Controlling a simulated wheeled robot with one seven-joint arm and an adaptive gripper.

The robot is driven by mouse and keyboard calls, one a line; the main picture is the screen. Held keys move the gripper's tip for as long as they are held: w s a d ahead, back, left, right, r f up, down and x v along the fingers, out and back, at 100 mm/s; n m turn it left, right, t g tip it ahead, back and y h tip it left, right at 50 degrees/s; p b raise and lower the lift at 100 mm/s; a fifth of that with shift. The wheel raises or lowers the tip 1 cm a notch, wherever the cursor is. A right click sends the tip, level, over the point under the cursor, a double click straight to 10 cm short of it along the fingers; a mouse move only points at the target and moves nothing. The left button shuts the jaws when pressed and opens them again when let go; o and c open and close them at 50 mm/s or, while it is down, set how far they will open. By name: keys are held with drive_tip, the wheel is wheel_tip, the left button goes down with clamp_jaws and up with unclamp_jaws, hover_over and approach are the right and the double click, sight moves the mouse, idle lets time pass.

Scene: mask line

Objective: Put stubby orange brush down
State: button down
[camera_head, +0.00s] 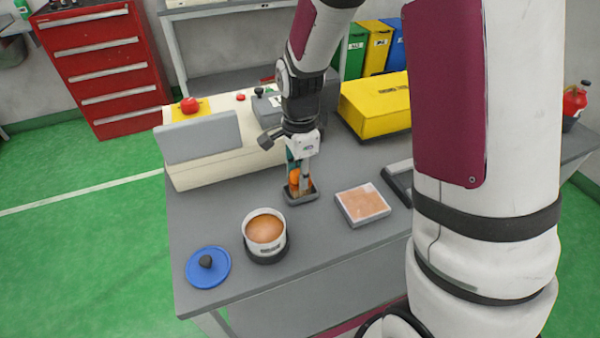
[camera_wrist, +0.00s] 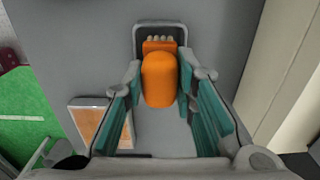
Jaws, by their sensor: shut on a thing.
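The stubby orange brush (camera_head: 294,178) is upright or nearly so over a small dark grey tray (camera_head: 303,201) on the grey bench. My gripper (camera_head: 301,172) points down and is shut on the brush. In the wrist view the orange handle (camera_wrist: 158,82) sits between the two teal-padded fingers. The brush's pale bristle end lies within the tray rim (camera_wrist: 184,34). I cannot tell whether the bristles touch the tray floor.
A white pot (camera_head: 266,243) of orange-brown liquid stands front left of the tray, with a blue lid (camera_head: 208,267) beside it. A square block with an orange-brown top (camera_head: 362,204) lies to the right. A cream machine (camera_head: 220,158) and yellow case (camera_head: 376,108) stand behind.

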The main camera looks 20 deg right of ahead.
drive_tip(key=shift+f, duration=0.1)
drive_tip(key=c, duration=1.3)
unclamp_jaws()
wheel_tip(320, 180, up, 12)
drive_tip(key=p, duration=0.1)
drive_tip(key=s+r+n+t, duration=0.1)
drive_tip(key=s+r+n, duration=0.7)
drive_tip(key=s, duration=0.4)
drive_tip(key=s+n, duration=0.3)
drive_tip(key=s, duration=0.1)
drive_tip(key=s+n+t, duration=0.1)
drive_tip(key=s+n, duration=0.2)
drive_tip(key=s, duration=0.2)
drive_tip(key=s+r+n, duration=0.1)
drive_tip(key=s+n, duration=0.3)
drive_tip(key=shift+s+d+t, duration=0.1)
drive_tip(key=shift+s+t, duration=0.05)
drive_tip(key=shift+t, duration=0.25)
